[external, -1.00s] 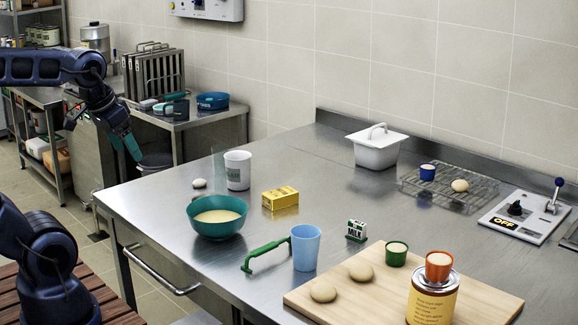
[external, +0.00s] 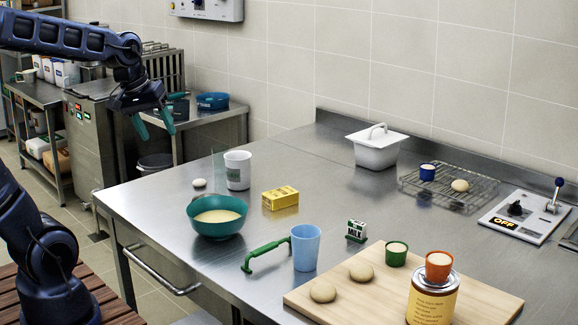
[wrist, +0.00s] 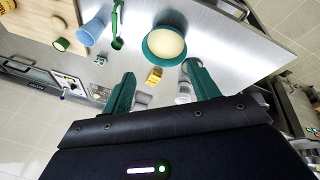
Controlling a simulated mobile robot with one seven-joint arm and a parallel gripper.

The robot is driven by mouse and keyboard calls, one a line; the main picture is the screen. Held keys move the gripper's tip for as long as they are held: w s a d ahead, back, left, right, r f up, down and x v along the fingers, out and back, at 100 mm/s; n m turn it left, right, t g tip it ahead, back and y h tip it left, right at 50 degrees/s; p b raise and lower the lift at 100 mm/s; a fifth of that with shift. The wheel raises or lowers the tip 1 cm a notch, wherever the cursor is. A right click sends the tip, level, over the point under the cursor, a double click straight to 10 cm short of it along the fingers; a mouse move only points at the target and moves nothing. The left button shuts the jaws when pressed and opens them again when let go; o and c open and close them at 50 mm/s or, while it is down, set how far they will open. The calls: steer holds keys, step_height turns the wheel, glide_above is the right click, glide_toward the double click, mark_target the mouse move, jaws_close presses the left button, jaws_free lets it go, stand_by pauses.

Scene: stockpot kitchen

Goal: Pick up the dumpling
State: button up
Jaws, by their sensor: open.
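Several pale, rounded dough pieces could be the dumpling; I cannot tell which. In the external view a small whitish one (external: 199,183) lies on the steel table left of the white mug (external: 238,170). Two flattish ones, a nearer one (external: 323,291) and a farther one (external: 361,271), lie on the wooden board (external: 455,290). Another (external: 460,185) rests on the wire rack (external: 425,195). My gripper (external: 154,122) is open and empty, in the air beyond the table's left end, apart from all of them. Its two green fingers show spread in the wrist view (wrist: 160,75).
A tin (external: 432,303) stands on the board.

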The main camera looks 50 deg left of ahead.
steer(key=w+a+f+n, duration=0.2)
steer(key=w+a+n, duration=0.5)
steer(key=w, duration=0.4)
steer(key=n+h, duration=0.1)
steer(key=n, duration=1.7)
glide_above(198, 180)
steer(key=s, duration=0.3)
steer(key=f, duration=2.5)
steer(key=shift+w+a+f, duration=0.25)
steer(key=shift+a, duration=0.1)
steer(key=shift+w+a+x, duration=0.1)
steer(key=shift+x, duration=1.25)
steer(key=shift+w+a+x, duration=0.1)
steer(key=shift+x, duration=1.2)
steer(key=shift+r, duration=0.1)
steer(key=c, duration=1.1)
